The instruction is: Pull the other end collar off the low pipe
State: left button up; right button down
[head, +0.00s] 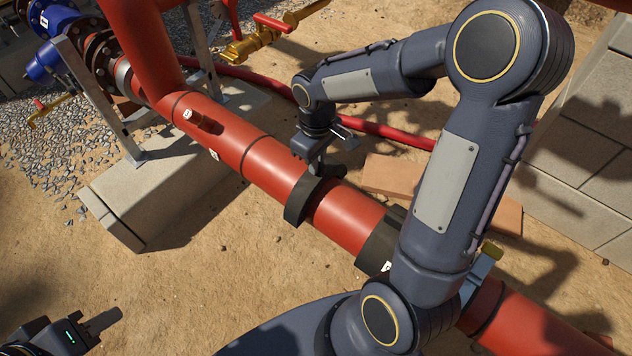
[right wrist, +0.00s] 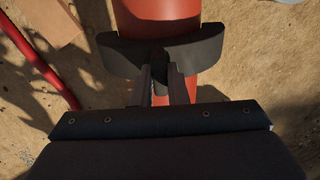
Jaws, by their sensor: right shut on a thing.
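The low red pipe (head: 265,160) runs diagonally from upper left to lower right in the head view. A dark collar (head: 297,203) sits across its middle; in the right wrist view this collar (right wrist: 205,48) spans the pipe and sticks out on both sides. My right gripper (head: 317,170) comes down from above and is shut on this collar, with its fingers (right wrist: 162,72) at the collar's middle. A second dark collar (head: 376,250) is further down the pipe, partly hidden by my right arm. My left gripper (head: 98,323) is at the lower left, away from the pipe; its jaw opening is unclear.
A concrete block (head: 115,217) lies under the pipe's upper part, beside a metal support post (head: 103,100). A thin red pipe (head: 385,130) and flat bricks (head: 395,175) lie behind. A block wall (head: 590,145) stands at right. Sandy ground in front is clear.

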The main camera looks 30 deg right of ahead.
jog(key=shift+r+p, duration=0.4)
jog(key=shift+r, duration=0.1)
jog(key=shift+r+p, duration=2.85)
jog(key=shift+r, duration=0.35)
jog(key=c, duration=2)
grip_release()
grip_shut()
